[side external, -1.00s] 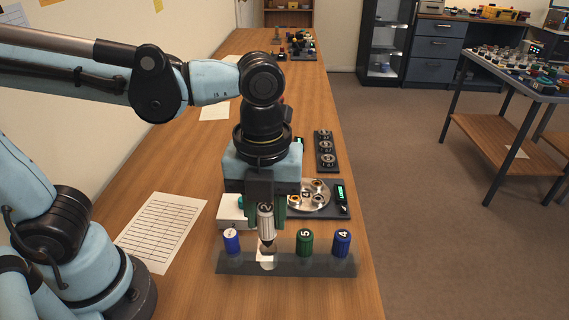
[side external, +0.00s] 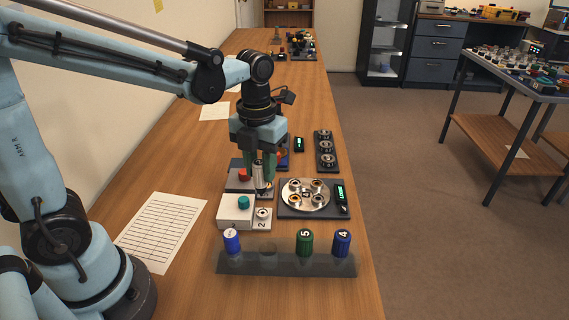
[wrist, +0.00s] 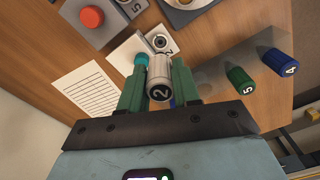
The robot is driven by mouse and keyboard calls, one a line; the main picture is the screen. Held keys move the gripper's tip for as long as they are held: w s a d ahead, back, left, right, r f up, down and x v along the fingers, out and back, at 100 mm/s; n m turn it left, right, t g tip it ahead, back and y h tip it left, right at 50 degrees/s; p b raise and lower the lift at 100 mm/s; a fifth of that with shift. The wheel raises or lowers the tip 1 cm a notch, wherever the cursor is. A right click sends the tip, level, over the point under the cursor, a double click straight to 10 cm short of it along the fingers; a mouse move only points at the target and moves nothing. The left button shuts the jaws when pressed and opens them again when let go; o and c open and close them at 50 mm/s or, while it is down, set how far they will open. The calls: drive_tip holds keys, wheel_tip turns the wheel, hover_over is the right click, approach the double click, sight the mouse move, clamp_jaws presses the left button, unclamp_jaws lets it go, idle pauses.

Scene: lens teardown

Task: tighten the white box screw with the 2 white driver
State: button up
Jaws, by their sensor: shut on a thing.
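My gripper (side external: 260,166) is shut on the white driver (side external: 259,176), which carries a 2 on its end in the wrist view (wrist: 159,80). The driver hangs roughly upright, raised above the bench. In the side view it appears just behind the white box (side external: 231,216), which has a teal button. The box's screw (side external: 263,213) sits on a pale plate marked 2 at its right; the screw also shows in the wrist view (wrist: 160,42), beyond the driver. The driver looks apart from the screw. Its tip is hard to make out.
A dark rack (side external: 286,263) in front holds a blue driver (side external: 232,240), a green driver 5 (side external: 304,241) and a blue driver 4 (side external: 342,242), with one empty slot. A round plate with rings (side external: 305,194) lies right of the box. A red-button box (side external: 240,176) stands behind.

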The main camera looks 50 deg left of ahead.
sight(260, 187)
drive_tip(key=n, duration=0.2)
drive_tip(key=f+n, duration=0.1)
drive_tip(key=n, duration=0.7)
drive_tip(key=shift+s+a+f, duration=0.1)
drive_tip(key=shift+f, duration=0.3)
drive_tip(key=n, duration=0.2)
drive_tip(key=f+n, duration=0.1)
drive_tip(key=n, duration=0.6)
drive_tip(key=shift+s+f, duration=0.1)
drive_tip(key=shift+f, duration=0.15)
drive_tip(key=shift+f+n, duration=0.3)
drive_tip(key=shift+f, duration=0.1)
drive_tip(key=shift+f, duration=0.7)
drive_tip(key=shift+m, duration=1.9)
